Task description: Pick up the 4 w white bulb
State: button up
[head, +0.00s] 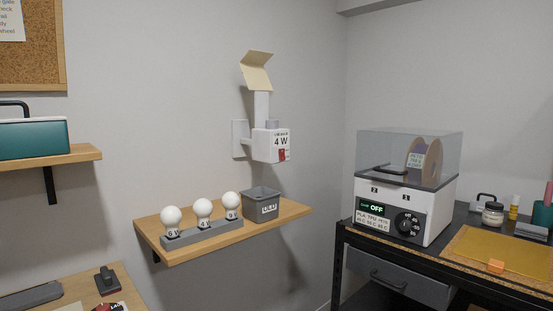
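Three white bulbs stand upright in a grey rack (205,234) on a wooden wall shelf. They are the left bulb (171,217), the middle bulb (203,208) and the right bulb (231,199). The rack's label below the left bulb seems to read 6 W. The labels by the other two are too small to read, so I cannot tell which bulb is the 4 W one. My gripper is not in view.
A grey bin (261,204) stands on the shelf (222,243) right of the rack. A filament dryer (405,190) reading OFF sits on the dark bench at right. A teal box (34,138) is on the upper left shelf. Space above the bulbs is clear.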

aim_at(203, 209)
jog(key=l+u, duration=0.1)
jog(key=u, duration=0.35)
jog(key=i+l+u, duration=0.1)
jog(key=u, duration=0.3)
jog(key=i+l+u, duration=0.1)
jog(key=l+u, duration=0.2)
jog(key=l, duration=0.3)
jog(key=l+u, duration=0.3)
jog(key=l, duration=1.3)
jog(key=i+u, duration=0.05)
